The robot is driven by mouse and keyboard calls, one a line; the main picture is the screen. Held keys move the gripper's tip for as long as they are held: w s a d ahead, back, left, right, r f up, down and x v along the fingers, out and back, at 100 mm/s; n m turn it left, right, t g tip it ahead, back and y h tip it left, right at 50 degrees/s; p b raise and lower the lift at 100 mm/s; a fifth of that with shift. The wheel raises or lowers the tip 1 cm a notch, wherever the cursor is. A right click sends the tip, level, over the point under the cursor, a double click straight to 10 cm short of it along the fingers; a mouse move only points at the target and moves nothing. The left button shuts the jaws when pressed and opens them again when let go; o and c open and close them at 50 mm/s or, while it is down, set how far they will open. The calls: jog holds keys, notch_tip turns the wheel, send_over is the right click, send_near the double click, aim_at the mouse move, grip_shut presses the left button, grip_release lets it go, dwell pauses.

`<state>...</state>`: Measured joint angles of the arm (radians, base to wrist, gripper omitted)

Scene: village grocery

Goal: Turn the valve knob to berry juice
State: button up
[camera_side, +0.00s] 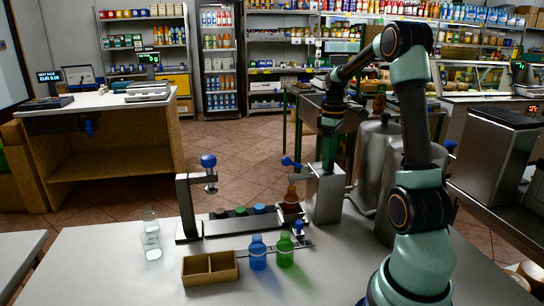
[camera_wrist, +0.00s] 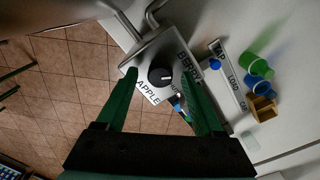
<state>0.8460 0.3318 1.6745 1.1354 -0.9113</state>
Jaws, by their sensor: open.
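The valve knob (camera_wrist: 161,75) is round and black, on a metal box (camera_side: 325,192) printed APPLE and BERRY in the wrist view; a third label is partly hidden. A small pale mark shows on the knob, but I cannot tell which label it points to. My gripper (camera_wrist: 157,74) is open, its two green fingers apart on either side of the knob in that view, with no clear contact. In the side view my gripper (camera_side: 328,155) points down over the metal box, and the knob cannot be made out there.
A blue bottle (camera_side: 258,254), a green bottle (camera_side: 285,252) and a wooden tray (camera_side: 230,272) stand at the front. A reddish bottle (camera_side: 292,198) stands left of the box, beside a rail with coloured caps. A clear bottle (camera_side: 151,242) stands left. Steel tanks (camera_side: 375,165) stand right.

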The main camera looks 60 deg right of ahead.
notch_tip(320, 180, up, 12)
dwell(0.5)
jog(key=w+a+t+h, duration=0.1)
jog(key=w+a+t, duration=0.1)
jog(key=a, duration=0.9)
jog(key=w+a+t, duration=0.1)
jog(key=a+t, duration=0.1)
jog(key=a, duration=1)
jog(key=s+a+f+t+y, duration=0.1)
jog(key=s+a+f, duration=0.2)
jog(key=a, duration=0.6)
notch_tip(320, 180, down, 2)
jog(key=shift+f+m+t, duration=0.1)
jog(key=shift+m+t, duration=0.2)
jog(key=shift+m, duration=0.1)
